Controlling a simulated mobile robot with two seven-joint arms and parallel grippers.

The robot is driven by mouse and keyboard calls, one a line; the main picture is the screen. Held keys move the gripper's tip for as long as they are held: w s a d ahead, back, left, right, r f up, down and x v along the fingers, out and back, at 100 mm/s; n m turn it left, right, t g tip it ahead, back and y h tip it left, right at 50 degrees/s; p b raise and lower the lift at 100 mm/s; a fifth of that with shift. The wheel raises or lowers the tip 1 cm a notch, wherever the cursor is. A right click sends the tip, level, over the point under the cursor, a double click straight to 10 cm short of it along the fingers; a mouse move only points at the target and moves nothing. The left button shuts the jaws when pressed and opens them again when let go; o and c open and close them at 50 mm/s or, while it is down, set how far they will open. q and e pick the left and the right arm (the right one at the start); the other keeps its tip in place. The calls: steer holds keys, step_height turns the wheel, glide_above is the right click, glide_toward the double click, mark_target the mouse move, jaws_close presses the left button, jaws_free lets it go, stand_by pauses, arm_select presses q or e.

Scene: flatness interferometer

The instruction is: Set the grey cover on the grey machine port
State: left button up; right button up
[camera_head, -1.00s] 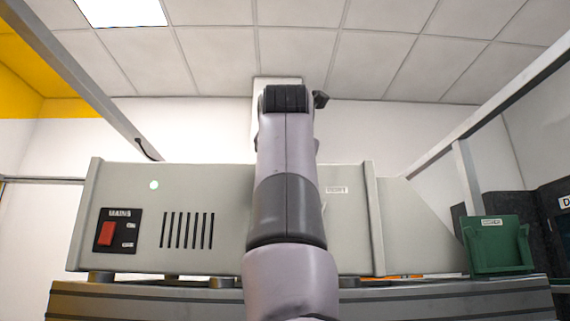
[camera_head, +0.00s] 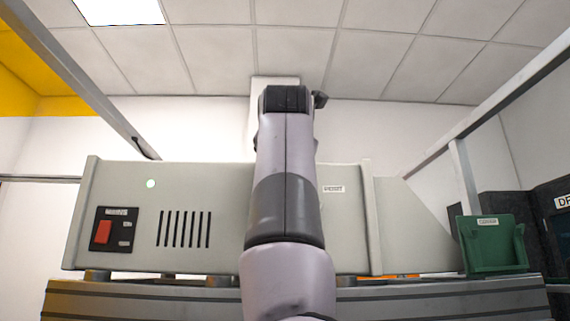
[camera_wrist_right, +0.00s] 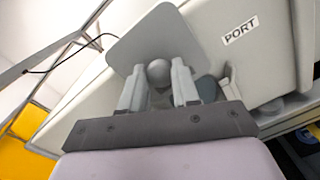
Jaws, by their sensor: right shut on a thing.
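My right gripper (camera_wrist_right: 158,85) is shut on the round knob of the grey cover (camera_wrist_right: 150,40), a flat, light plate with rounded corners. The cover is tilted in the right wrist view and lies in front of the grey machine (camera_wrist_right: 205,22). A PORT label (camera_wrist_right: 240,30) is on the machine face, right of the cover. A darker rounded patch (camera_wrist_right: 207,88) shows beside the right finger; I cannot tell whether it is the port. In the head view my raised arm hides the gripper, the cover and the middle of the machine (camera_head: 120,185). My left gripper is not in view.
The machine has a red mains switch (camera_head: 102,232) and vent slots at left. A green labelled holder (camera_head: 495,245) stands at its right end. Frame bars (camera_head: 470,190) slant along both sides. A black cable (camera_wrist_right: 95,43) hangs at upper left in the wrist view.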

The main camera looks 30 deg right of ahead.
steer(key=shift+w+f+b, duration=0.25)
steer(key=shift+f+b, duration=0.7)
steer(key=shift+f, duration=0.3)
stand_by(0.8)
